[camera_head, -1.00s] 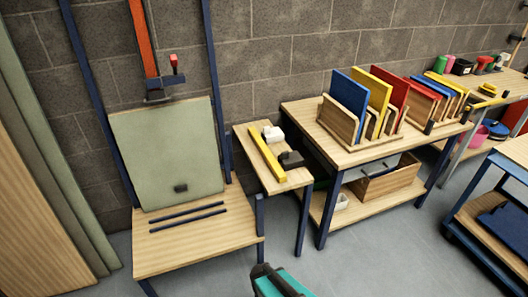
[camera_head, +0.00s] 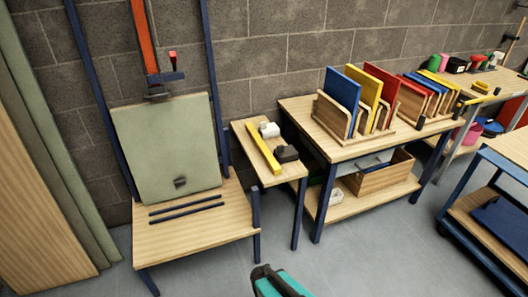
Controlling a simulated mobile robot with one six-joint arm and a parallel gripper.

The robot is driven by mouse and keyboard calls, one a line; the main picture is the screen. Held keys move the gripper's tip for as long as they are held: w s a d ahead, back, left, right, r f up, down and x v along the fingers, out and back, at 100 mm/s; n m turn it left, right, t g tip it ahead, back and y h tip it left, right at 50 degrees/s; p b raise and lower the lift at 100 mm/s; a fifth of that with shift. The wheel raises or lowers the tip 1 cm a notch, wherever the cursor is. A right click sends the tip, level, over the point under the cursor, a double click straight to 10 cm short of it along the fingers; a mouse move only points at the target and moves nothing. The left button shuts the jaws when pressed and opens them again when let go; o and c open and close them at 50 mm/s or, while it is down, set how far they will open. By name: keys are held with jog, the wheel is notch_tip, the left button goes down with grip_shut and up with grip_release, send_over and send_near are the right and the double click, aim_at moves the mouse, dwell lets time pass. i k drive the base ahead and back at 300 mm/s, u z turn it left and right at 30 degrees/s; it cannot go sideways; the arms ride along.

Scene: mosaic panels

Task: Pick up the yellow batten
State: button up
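The yellow batten (camera_head: 263,148) lies lengthwise along the left side of a narrow wooden side table (camera_head: 248,136). A white block (camera_head: 269,130) and a dark block (camera_head: 286,154) sit just to its right. A dark and teal part (camera_head: 278,284) shows at the bottom edge, well in front of the side table and apart from the batten. It seems to be part of my arm. My gripper's fingers cannot be made out.
Left of the side table, a green panel (camera_head: 166,150) leans upright on a wooden bench (camera_head: 190,232). To the right, a table (camera_head: 322,146) holds racks of coloured panels, with a wooden box (camera_head: 378,178) on its lower shelf. A blue-framed trolley (camera_head: 470,215) stands far right. Grey floor is clear between.

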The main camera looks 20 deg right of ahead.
aim_at(272, 162)
jog(key=k, duration=1.15)
jog(key=u, duration=0.55)
jog(key=i, duration=0.95)
jog(key=u, duration=0.4)
jog(key=i, duration=1.3)
jog(key=z, duration=0.3)
